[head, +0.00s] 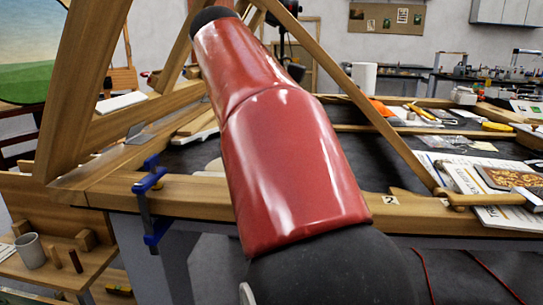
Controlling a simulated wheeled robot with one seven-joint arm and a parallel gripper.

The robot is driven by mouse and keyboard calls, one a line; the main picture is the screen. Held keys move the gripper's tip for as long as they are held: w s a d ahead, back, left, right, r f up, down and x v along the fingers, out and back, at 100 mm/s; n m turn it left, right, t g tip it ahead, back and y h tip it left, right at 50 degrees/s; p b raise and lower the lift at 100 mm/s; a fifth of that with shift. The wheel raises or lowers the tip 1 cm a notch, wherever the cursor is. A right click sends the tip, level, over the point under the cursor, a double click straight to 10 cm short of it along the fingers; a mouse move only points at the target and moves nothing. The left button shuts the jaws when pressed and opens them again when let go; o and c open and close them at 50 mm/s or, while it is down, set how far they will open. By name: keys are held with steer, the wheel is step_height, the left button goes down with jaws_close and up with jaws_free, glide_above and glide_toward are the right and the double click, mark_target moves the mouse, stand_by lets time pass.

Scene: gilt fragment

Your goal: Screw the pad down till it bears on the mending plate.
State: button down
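My red arm fills the middle of the head view and reaches away from me over the bench. My gripper at its far end is hidden from this view, so its state does not show. A blue clamp (149,205) grips the front rail of the wooden bench at the left, with its screw part hanging below the rail. I cannot make out a pad or its contact with anything. A flat grey metal piece (140,131) lies on the wood behind the clamp; I cannot tell whether it is the mending plate.
Wooden frame beams (85,70) rise at the left, and a slanting brace (368,112) crosses right of my arm. A gilt fragment (508,178) lies on newspaper (462,180) at the right, beside a mallet (528,198). A mug (30,250) stands on the low shelf at the left.

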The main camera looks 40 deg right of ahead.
stand_by(0.4)
steer(key=c, duration=1.5)
jaws_free()
steer(key=shift+d+r, duration=0.1)
